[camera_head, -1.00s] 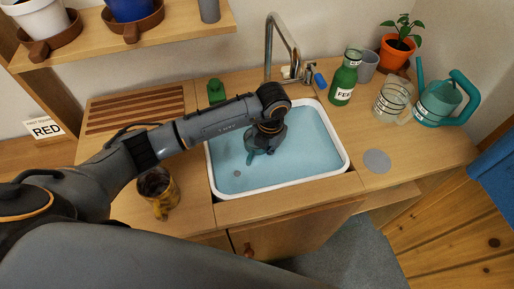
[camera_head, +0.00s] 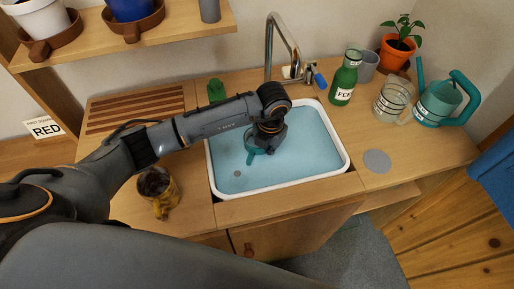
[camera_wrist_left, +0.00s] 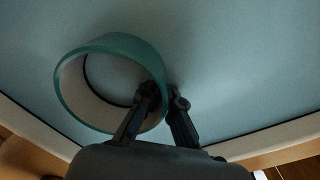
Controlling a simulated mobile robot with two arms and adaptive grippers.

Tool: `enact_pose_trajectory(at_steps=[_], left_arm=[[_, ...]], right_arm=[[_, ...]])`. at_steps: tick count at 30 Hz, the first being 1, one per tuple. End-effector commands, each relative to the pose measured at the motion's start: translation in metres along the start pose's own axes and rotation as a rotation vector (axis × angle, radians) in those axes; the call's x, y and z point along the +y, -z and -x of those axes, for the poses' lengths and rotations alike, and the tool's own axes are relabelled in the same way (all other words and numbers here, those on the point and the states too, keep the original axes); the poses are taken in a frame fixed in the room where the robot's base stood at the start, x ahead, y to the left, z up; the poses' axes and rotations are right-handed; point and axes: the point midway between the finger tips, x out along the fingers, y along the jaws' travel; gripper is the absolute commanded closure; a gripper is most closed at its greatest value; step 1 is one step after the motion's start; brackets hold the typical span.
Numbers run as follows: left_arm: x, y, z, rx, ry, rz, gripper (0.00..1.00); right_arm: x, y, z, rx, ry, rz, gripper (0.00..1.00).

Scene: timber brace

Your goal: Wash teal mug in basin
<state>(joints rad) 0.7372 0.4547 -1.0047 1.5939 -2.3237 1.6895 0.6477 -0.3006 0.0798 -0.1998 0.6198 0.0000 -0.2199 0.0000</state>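The teal mug (camera_head: 255,149) is inside the white-rimmed basin (camera_head: 282,190), which holds blue water. It is partly hidden behind my left gripper (camera_head: 268,146) in the head view, with its handle pointing toward the basin's front. In the left wrist view the mug (camera_wrist_left: 75,101) shows its round rim and pale interior. My left gripper's fingers (camera_wrist_left: 163,100) straddle the mug's wall, one inside and one outside, and look closed on it. How deep the mug sits in the water is hard to tell. My right gripper is not in view.
The faucet (camera_head: 270,45) rises behind the basin. A green bottle (camera_head: 344,80), glass jug (camera_head: 392,102) and teal watering can (camera_head: 437,105) stand right. A grey disc (camera_head: 377,161) lies front right.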

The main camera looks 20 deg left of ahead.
Motion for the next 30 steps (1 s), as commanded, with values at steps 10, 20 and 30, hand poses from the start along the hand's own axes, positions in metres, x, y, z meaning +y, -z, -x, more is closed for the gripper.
enact_pose_trajectory(at_steps=[10, 20, 30], left_arm=[[0.001, 0.000, 0.020, -0.001, 0.000, 0.000, 1.00], [0.002, 0.000, 0.050, -0.001, -0.001, 0.001, 1.00], [0.003, 0.000, 0.081, -0.001, 0.000, 0.000, 1.00]], right_arm=[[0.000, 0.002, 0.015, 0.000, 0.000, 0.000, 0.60], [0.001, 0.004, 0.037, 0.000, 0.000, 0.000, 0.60], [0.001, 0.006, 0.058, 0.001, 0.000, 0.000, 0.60]])
